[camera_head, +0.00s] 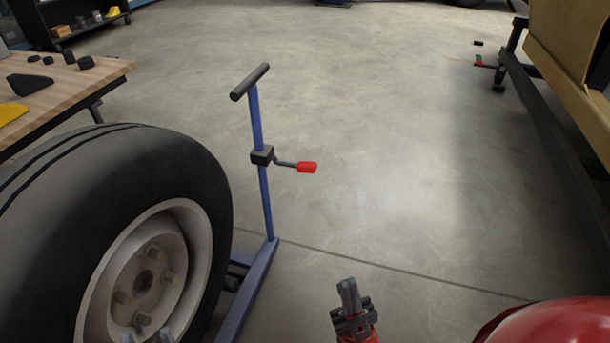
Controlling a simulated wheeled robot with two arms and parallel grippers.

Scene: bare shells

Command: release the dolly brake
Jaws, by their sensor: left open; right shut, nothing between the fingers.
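The dolly has a blue upright post (264,200) with a black T-handle (250,82) on top and a blue base rail (247,290) on the floor. A black block (262,156) on the post carries a thin brake lever ending in a red grip (307,167), which points right, roughly level. A large tyre with a pale rim (196,222) stands at the dolly's left. My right gripper (348,285) is shut and empty, below and right of the red grip, apart from it. My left gripper (147,337) is open; only its tips show at the bottom edge, in front of the wheel hub.
A wooden workbench (100,68) with dark parts and a yellow item is at the upper left. A dark shelf (90,28) stands behind it. A tan vehicle body (570,50) with a dark rail is at the right. The concrete floor between is mostly clear.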

